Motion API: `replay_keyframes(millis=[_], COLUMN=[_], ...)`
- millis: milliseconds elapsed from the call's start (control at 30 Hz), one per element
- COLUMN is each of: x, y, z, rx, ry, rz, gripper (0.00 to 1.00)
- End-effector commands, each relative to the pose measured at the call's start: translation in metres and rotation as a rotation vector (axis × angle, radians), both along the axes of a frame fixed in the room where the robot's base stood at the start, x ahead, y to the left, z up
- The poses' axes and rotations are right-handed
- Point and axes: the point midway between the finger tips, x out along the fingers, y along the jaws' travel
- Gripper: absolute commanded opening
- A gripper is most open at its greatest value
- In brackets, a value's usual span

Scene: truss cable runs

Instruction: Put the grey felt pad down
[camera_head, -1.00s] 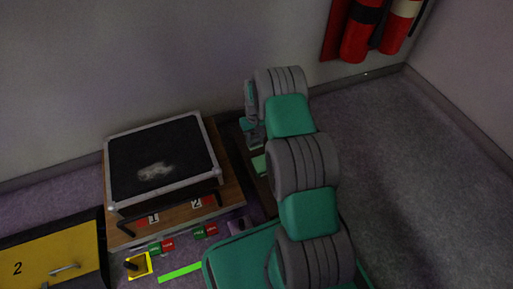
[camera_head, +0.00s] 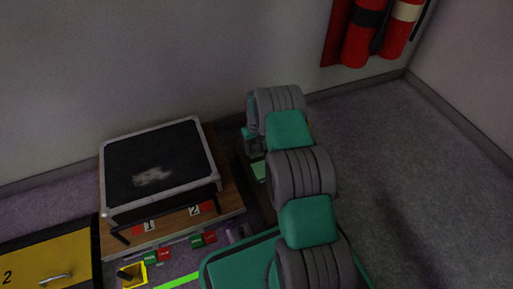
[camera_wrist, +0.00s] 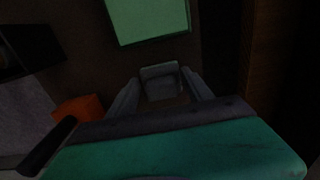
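A grey block-like piece, which looks like the grey felt pad (camera_wrist: 160,88), sits between my gripper's two fingertips (camera_wrist: 160,84) in the wrist view. The fingers converge on it from both sides, so my gripper appears shut on it. The view is dark, and I cannot tell whether the pad touches a surface below. In the head view my own arm hides the fingertips and the pad. A flat pale green square (camera_wrist: 148,18) lies beyond the fingertips in the wrist view, apart from the pad. It also shows beside my wrist in the head view (camera_head: 259,171).
A black framed panel (camera_head: 125,180) stands on a wooden board with labels 1 and 2, left of my arm. A yellow drawer unit (camera_head: 40,262) is at lower left. Red cylinders (camera_head: 367,30) hang on the back wall. An orange block (camera_wrist: 78,110) is left of my gripper. The right floor is clear.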

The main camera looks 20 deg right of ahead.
Motion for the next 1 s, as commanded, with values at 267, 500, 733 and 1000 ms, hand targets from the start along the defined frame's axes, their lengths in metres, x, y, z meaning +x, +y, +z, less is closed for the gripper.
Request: replay_keyframes(millis=[267,500,733,1000], x=[0.000,0.001,0.001,-0.001], y=[0.000,0.000,0.000,0.006], z=[0.001,0.047,0.104,0.145], rx=[0.000,0.000,0.000,-0.001], ry=[0.000,-0.002,-0.001,-0.010], rz=[0.000,0.000,0.000,0.002], gripper=[0.62,0.62,0.62,0.62])
